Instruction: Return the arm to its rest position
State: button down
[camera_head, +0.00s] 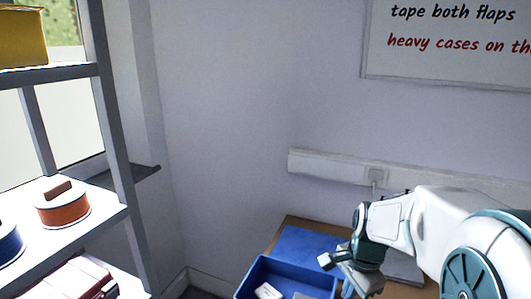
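My arm (470,240) reaches in from the right edge of the head view, white with teal joints. My gripper (338,265) is at its end, low in the picture, beside the right rim of a blue bin. The fingers are small and seen at an angle, so I cannot tell whether they are open or shut. No held object shows clearly.
The blue bin (248,284) holds a white item (268,291) and stands by a wooden table (290,222) with a blue mat (305,243). A metal shelf (112,150) at left holds spools and a yellow box (22,38). A whiteboard (450,65) hangs on the wall.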

jog(key=s+a+r+n+t, duration=0.1)
jog(key=s+a+r+n, duration=0.1)
jog(key=s+n, duration=0.4)
jog(key=s+a+r+n, duration=0.2)
jog(key=s+n, duration=0.4)
jog(key=n, duration=0.1)
jog(key=shift+s+n+t+h, duration=0.25)
jog(key=shift+n+t+h, duration=0.15)
